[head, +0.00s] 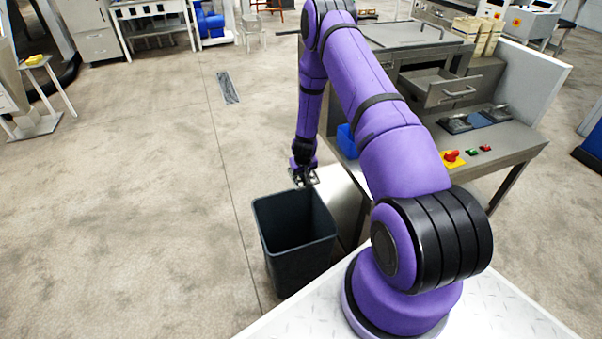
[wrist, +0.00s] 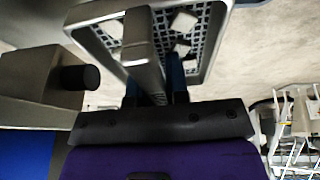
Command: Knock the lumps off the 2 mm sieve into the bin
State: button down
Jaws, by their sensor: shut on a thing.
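My gripper (head: 304,172) is shut on the sieve (head: 314,178), just above and behind the far rim of the dark bin (head: 302,262). In the wrist view the sieve (wrist: 214,58) is a grey metal frame with a perforated mesh, and its bar runs down between my gripper's fingers (wrist: 155,92). Several pale, angular lumps (wrist: 183,49) show against the mesh. The bin stands upright on the floor and its visible inside looks dark; I cannot tell whether anything lies at its bottom.
The steel bench (head: 490,150) stands to the right of the bin, with a red button on a yellow base (head: 453,158) and an open drawer (head: 445,88). A blue container (head: 346,140) sits near its left edge. The floor left of the bin is clear.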

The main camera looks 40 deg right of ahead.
jog(key=a+r+n+t+h, duration=0.1)
jog(key=r+t+h, duration=0.1)
jog(key=h, duration=0.4)
jog(key=s+a+r+n+t+h, duration=0.1)
jog(key=a+r+t+h, duration=0.1)
jog(key=h, duration=0.4)
jog(key=a+r+n+t+h, duration=0.2)
jog(key=r+t+h, duration=0.1)
jog(key=h, duration=0.3)
jog(key=shift+s+r+t+h, duration=0.15)
jog(key=shift+r+t+h, duration=0.2)
jog(key=shift+t, duration=0.25)
jog(key=shift+d+r, duration=0.1)
dwell(0.4)
jog(key=shift+r, duration=0.55)
